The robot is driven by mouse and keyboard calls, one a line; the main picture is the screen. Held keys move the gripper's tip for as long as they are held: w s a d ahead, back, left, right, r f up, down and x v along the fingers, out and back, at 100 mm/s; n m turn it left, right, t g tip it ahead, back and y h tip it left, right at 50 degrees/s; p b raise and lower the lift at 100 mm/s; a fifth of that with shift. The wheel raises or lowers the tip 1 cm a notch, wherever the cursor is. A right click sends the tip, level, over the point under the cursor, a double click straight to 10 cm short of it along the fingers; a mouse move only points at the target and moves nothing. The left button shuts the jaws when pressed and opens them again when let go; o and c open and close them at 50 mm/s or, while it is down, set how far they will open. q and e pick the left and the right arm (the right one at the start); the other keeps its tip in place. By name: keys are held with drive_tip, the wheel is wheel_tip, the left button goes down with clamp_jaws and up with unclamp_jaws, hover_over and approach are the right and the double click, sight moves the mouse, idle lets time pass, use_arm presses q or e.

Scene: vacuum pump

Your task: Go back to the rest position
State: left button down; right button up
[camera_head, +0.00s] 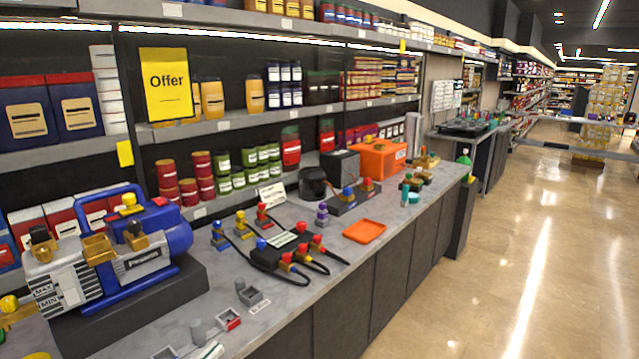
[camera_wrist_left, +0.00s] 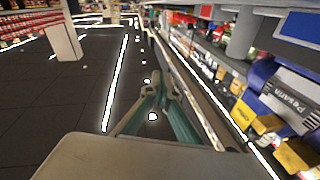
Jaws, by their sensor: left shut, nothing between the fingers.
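My left gripper (camera_wrist_left: 164,84) shows in the left wrist view with its teal-sided fingers closed together and nothing between them. It points out along the aisle beside the counter front. In the head view, only a pale piece at the bottom edge (camera_head: 211,350) seems to belong to it, and the rest is out of frame. The blue and grey vacuum pump (camera_head: 135,250) stands on a dark block at the left end of the counter. It also shows at the right of the left wrist view (camera_wrist_left: 285,95), apart from the gripper. My right gripper is not in view.
The counter (camera_head: 330,270) holds a black manifold with hoses (camera_head: 285,255), an orange tray (camera_head: 365,231), an orange box (camera_head: 378,159) and small fittings. Stocked shelves (camera_head: 225,122) stand behind it. The shiny aisle floor (camera_head: 500,260) to the right is clear.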

use_arm(q)
drive_tip(key=s+f+n+g+y, duration=0.2)
drive_tip(key=s+f+g+y, duration=0.1)
drive_tip(key=s+f, duration=0.7)
drive_tip(key=s+f+n+g+y, duration=0.1)
drive_tip(key=s+f+g+y, duration=0.2)
drive_tip(key=s+f, duration=0.8)
wheel_tip(320, 180, down, 5)
drive_tip(key=shift+s+d+r+n+y, duration=0.15)
drive_tip(key=shift+d+n+y, duration=0.2)
drive_tip(key=shift+y, duration=0.45)
drive_tip(key=shift+a, duration=0.1)
